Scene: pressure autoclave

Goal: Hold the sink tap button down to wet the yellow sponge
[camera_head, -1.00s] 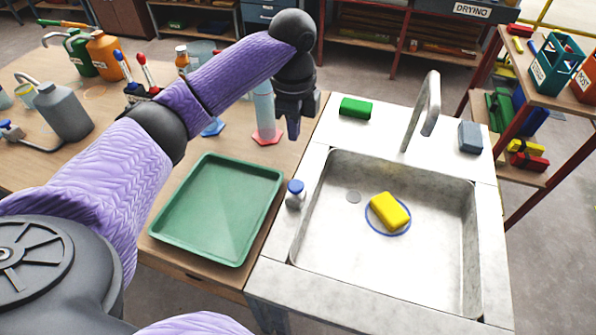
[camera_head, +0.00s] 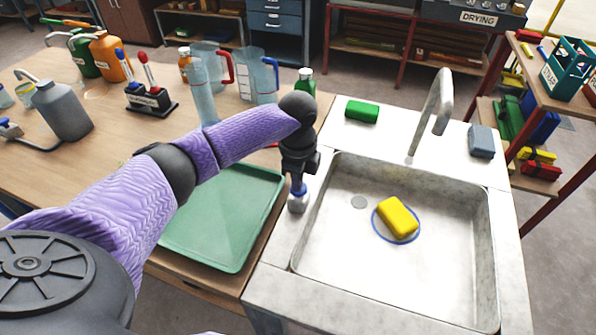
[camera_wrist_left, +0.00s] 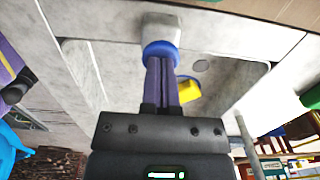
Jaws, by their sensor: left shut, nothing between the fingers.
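The yellow sponge (camera_head: 397,216) lies on the sink floor inside a blue ring; part of it shows in the wrist view (camera_wrist_left: 192,97). The blue-topped tap button (camera_head: 298,203) stands on the sink's left rim, and its blue cap (camera_wrist_left: 160,48) shows in the wrist view. My left gripper (camera_head: 298,183) is shut and empty, pointing down, with its fingertips at the blue cap. I cannot tell whether the cap is pressed down. The grey tap (camera_head: 442,95) arches over the back of the sink, and no water shows under it. My right gripper is not in view.
The sink basin (camera_head: 340,255) is open and clear around the sponge. A green sponge (camera_head: 362,111) and a grey block (camera_head: 481,141) lie on the back rim. A green tray (camera_head: 215,235) lies left of the sink, partly under my left arm. Bottles and jugs stand behind.

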